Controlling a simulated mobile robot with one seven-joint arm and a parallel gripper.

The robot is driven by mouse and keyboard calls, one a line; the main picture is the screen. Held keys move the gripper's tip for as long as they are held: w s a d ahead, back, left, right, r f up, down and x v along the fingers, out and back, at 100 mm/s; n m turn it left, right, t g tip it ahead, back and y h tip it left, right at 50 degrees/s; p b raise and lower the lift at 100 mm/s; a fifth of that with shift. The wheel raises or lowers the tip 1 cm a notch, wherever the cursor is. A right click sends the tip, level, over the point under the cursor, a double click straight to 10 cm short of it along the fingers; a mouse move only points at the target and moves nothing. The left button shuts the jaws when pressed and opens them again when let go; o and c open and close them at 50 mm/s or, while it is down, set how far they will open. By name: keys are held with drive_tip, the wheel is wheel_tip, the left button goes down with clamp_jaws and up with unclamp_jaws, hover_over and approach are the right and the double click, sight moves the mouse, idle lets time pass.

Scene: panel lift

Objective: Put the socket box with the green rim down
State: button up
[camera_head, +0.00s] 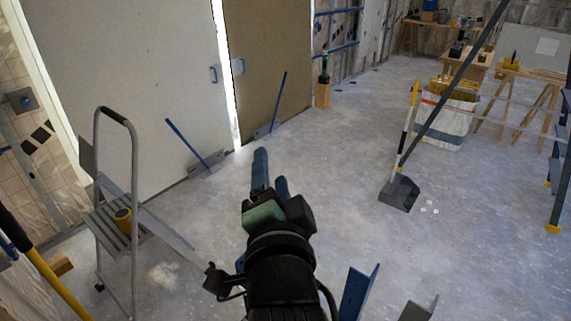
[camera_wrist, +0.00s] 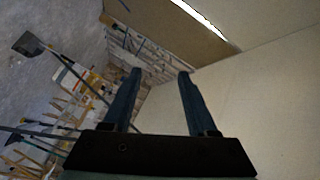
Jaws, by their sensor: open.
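My gripper (camera_head: 271,172) is in the middle of the head view, above the bare floor, its two blue fingers apart. In the wrist view my gripper (camera_wrist: 160,76) is open, with nothing between the fingers. I cannot make out a socket box with a green rim in either view. The only clear green is on my gripper's own body.
Large pale panels (camera_head: 120,90) line the back left. A dustpan (camera_head: 399,193) and trestles (camera_head: 490,105) are at the right. The middle floor is mostly clear.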

drive_tip(key=s+r+n+t, duration=0.3)
drive_tip(key=s+r, duration=0.1)
drive_tip(key=r, duration=0.5)
drive_tip(key=s+d+r+n+t+h, duration=0.1)
drive_tip(key=s+r+n+t, duration=0.2)
drive_tip(key=r, duration=0.7)
drive_tip(key=s+d+r+n+t, duration=0.1)
drive_tip(key=s+r+n+t, duration=0.3)
drive_tip(key=r, duration=0.6)
drive_tip(key=shift+s+n+h, duration=0.3)
drive_tip(key=shift+s+n, duration=0.3)
drive_tip(key=shift+s, duration=0.4)
